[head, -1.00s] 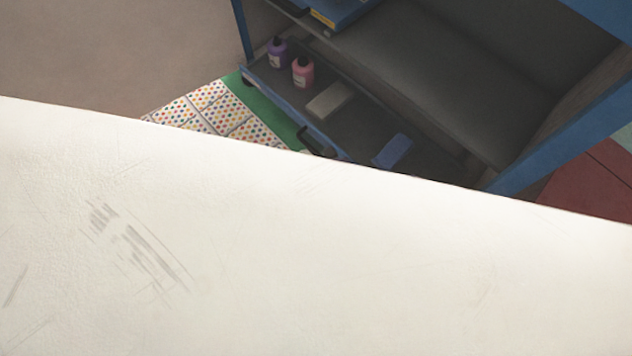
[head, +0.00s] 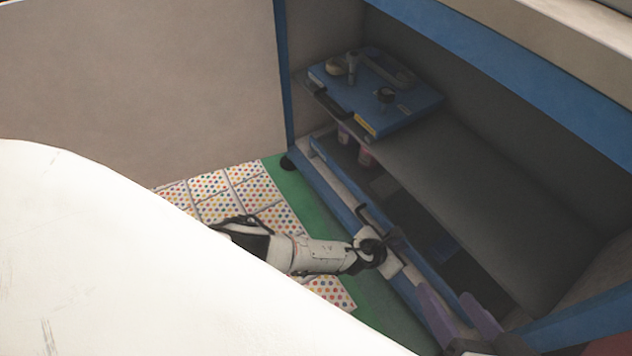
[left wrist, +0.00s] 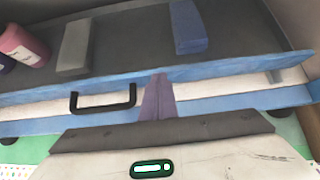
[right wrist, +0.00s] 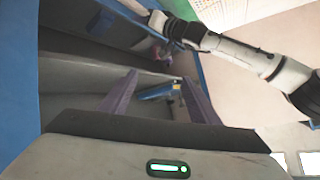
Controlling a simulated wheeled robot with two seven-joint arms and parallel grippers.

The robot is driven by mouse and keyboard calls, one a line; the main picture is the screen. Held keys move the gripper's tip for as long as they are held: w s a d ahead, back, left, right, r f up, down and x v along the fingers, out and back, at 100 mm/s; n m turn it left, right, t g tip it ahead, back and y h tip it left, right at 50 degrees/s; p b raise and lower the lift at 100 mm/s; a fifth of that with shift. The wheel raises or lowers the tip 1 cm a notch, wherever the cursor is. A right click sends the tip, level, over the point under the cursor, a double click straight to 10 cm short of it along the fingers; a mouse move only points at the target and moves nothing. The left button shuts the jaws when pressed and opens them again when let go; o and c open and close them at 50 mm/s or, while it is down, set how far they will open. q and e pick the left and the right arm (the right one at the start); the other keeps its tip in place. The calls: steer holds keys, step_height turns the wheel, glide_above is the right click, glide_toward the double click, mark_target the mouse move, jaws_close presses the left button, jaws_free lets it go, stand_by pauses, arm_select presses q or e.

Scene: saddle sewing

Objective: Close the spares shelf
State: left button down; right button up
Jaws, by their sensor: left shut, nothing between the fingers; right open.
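The spares shelf is the low dark tray with a blue front lip (left wrist: 240,70) and a black handle (left wrist: 103,97). In the head view its handle (head: 375,222) shows low in the blue-framed rack, and part of the shelf sticks out below the upper shelf. A pink bottle (left wrist: 22,45), a grey block (left wrist: 74,46) and a blue block (left wrist: 187,27) lie on it. My left gripper (left wrist: 157,82) is shut and empty at the shelf front, right of the handle; contact is unclear. My right gripper (head: 452,305) is open and empty near the rack's front right.
The upper grey shelf (head: 470,190) overhangs the spares shelf and carries a blue tray (head: 420,108) with tools. A blue post (head: 281,75) stands at the left. Dotted tiles (head: 250,190) and a green strip (head: 300,205) cover the floor. A large white surface (head: 100,250) blocks the lower left.

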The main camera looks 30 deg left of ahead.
arm_select(q)
steer(key=shift+w+d+r, duration=0.1)
steer(key=shift+w+r, duration=0.1)
steer(key=shift+w, duration=0.2)
arm_select(e)
steer(key=shift+f, duration=0.1)
arm_select(q)
steer(key=shift+s, duration=0.25)
steer(key=s+a+f+p+v, duration=0.1)
steer(key=s+f+p+v, duration=0.1)
steer(key=p+v, duration=0.7)
steer(key=shift+p+v, duration=0.35)
steer(key=shift+v, duration=1.5)
arm_select(e)
steer(key=shift+s+d+f+m+h, duration=0.2)
steer(key=shift+s+d+h, duration=0.25)
steer(key=shift+d, duration=0.4)
steer(key=shift+s+d+f+m+h, duration=0.1)
steer(key=shift+s+d+f+h, duration=0.15)
steer(key=shift+s+d+h, duration=0.4)
steer(key=shift+s+d+f+m+h, duration=0.1)
steer(key=shift+s+d+f+h, duration=0.15)
steer(key=shift+d, duration=0.75)
